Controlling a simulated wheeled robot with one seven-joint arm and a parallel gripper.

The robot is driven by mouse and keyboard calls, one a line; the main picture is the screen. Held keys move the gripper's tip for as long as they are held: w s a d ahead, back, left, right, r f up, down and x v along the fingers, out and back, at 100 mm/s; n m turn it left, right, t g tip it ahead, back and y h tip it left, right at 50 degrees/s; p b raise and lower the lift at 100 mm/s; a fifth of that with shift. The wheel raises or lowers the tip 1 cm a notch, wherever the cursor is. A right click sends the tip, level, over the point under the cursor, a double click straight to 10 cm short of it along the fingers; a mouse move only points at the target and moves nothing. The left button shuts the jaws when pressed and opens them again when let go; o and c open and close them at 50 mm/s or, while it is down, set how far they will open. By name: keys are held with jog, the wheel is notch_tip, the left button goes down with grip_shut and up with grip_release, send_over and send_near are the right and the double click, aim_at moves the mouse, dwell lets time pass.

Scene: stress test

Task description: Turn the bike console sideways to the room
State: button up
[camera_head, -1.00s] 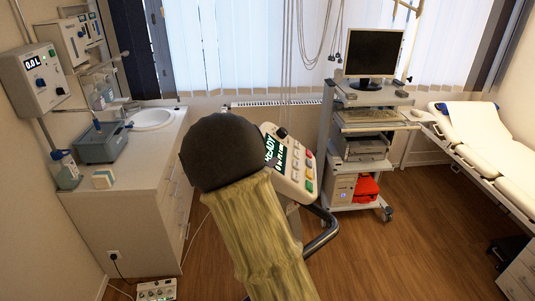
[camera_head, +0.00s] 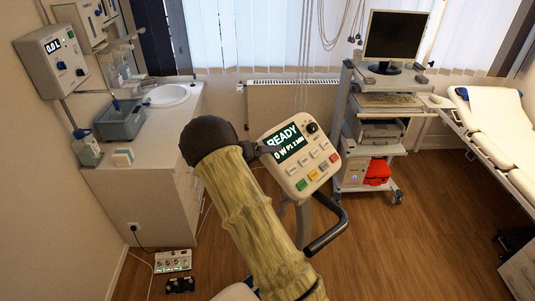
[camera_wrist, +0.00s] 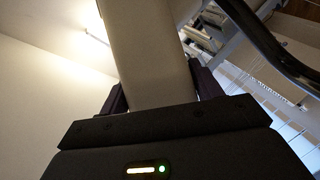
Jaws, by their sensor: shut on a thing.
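The bike console (camera_head: 303,160) is a pale panel with a lit "READY" screen, a black knob and rows of grey and coloured buttons. It sits tilted in the picture, its face toward the head camera, above the bike's black curved handlebar (camera_head: 328,232). My gripper (camera_head: 264,150) is at the console's upper left edge, partly hidden behind my arm's dark round end. In the wrist view my gripper (camera_wrist: 158,88) has its two dark fingers on either side of the console's pale body (camera_wrist: 150,50), shut on it.
A counter with a sink (camera_head: 168,95) stands at left. A trolley (camera_head: 366,150) with a monitor (camera_head: 393,36) stands behind right, and a couch (camera_head: 500,125) at far right. A small box (camera_head: 173,261) lies on the floor at lower left. The wooden floor at lower right is mostly clear.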

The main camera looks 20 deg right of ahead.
jog(key=shift+w+m+g, duration=0.3)
jog(key=shift+w+g, duration=0.1)
jog(key=shift+w, duration=0.05)
jog(key=shift+r, duration=0.1)
jog(key=o, duration=1.4)
jog(key=shift+s, duration=0.1)
